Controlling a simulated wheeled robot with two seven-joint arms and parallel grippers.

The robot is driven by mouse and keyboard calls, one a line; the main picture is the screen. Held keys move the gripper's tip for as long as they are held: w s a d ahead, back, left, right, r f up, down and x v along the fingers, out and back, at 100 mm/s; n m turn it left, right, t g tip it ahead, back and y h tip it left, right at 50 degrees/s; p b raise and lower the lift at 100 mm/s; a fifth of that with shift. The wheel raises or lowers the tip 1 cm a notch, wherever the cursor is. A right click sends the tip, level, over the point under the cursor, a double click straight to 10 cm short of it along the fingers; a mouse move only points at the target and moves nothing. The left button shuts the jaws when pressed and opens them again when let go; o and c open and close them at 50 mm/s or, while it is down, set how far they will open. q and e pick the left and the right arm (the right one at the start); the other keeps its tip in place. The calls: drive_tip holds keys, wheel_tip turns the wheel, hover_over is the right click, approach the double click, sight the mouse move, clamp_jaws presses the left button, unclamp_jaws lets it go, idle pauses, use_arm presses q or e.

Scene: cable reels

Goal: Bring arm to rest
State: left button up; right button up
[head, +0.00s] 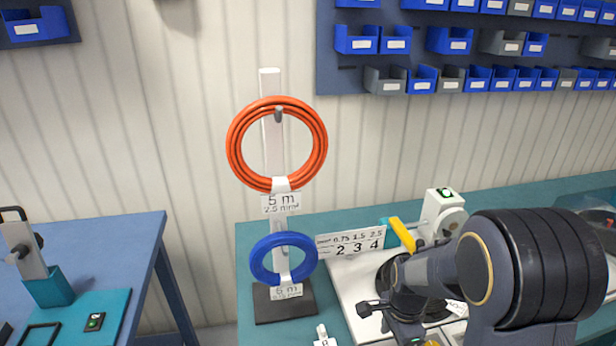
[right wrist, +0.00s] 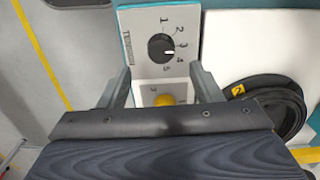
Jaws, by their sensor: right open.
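My right arm comes in from the right in the head view. Its gripper (head: 390,322) is low over the machine on the teal bench, and its fingertips are partly hidden there. In the right wrist view the right gripper (right wrist: 163,82) is open, with nothing between its two fingers. Beyond the fingers is a grey panel with a black dial (right wrist: 162,48) numbered 1 to 5 and a yellow round button (right wrist: 164,100). My left gripper is not in view.
An orange cable coil (head: 235,143) and a blue coil (head: 262,258) hang on a white post (head: 270,85) left of my right arm. A black coil (right wrist: 291,112) lies right of the panel. A blue table (head: 110,235) stands at left, across a gap.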

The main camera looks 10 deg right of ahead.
drive_tip(key=s+a+r+n+t+y, duration=0.1)
drive_tip(key=s+a+r+n+t, duration=0.1)
drive_tip(key=s+r+n, duration=0.5)
drive_tip(key=s+a+r+n+t+y, duration=0.2)
drive_tip(key=s+r+n+t, duration=0.1)
drive_tip(key=s+r+n, duration=0.4)
drive_tip(key=s+n, duration=0.1)
drive_tip(key=s, duration=0.2)
drive_tip(key=shift+r+t+y, duration=0.25)
drive_tip(key=shift+t+y, duration=0.05)
